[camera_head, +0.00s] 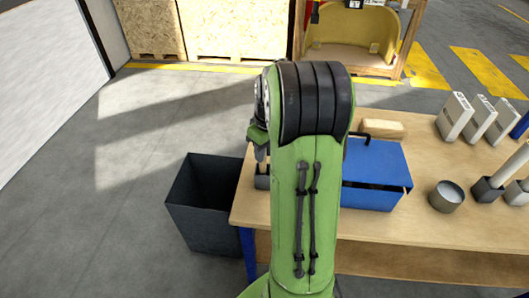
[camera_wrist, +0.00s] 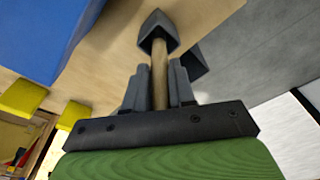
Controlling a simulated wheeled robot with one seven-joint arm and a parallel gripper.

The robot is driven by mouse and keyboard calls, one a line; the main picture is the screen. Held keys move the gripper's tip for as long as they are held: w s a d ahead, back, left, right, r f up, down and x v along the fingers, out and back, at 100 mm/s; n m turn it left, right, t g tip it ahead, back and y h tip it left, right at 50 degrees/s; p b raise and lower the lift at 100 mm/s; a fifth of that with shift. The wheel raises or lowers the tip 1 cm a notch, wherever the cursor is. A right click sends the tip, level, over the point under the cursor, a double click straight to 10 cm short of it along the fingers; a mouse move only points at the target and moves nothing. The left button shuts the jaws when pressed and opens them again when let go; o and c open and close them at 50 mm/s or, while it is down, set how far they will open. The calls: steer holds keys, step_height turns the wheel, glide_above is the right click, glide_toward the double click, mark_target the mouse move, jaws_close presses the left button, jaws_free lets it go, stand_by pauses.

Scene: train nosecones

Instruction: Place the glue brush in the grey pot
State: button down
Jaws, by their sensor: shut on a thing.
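The glue brush shows in the wrist view as a wooden handle (camera_wrist: 159,66) between the two dark fingers of my gripper (camera_wrist: 158,88), which is shut on it. The handle runs to the small dark grey pot (camera_wrist: 147,24) on the table, and its far end meets the pot's opening. It appears to reach inside, but the bristles are hidden and the depth cannot be told. In the head view, my gripper (camera_head: 260,153) is just above the grey pot (camera_head: 262,182) at the table's left end, partly behind my green arm.
A blue toolbox (camera_head: 375,175) stands right of my arm on the wooden table (camera_head: 415,222). A round metal tin (camera_head: 446,197), dark holders (camera_head: 487,190) and white boxes (camera_head: 455,116) are further right. A dark bin (camera_head: 205,200) stands on the floor left of the table.

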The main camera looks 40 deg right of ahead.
steer(key=shift+r, duration=0.1)
steer(key=shift+f, duration=0.2)
steer(key=c, duration=0.9)
jaws_free()
steer(key=shift+c, duration=0.2)
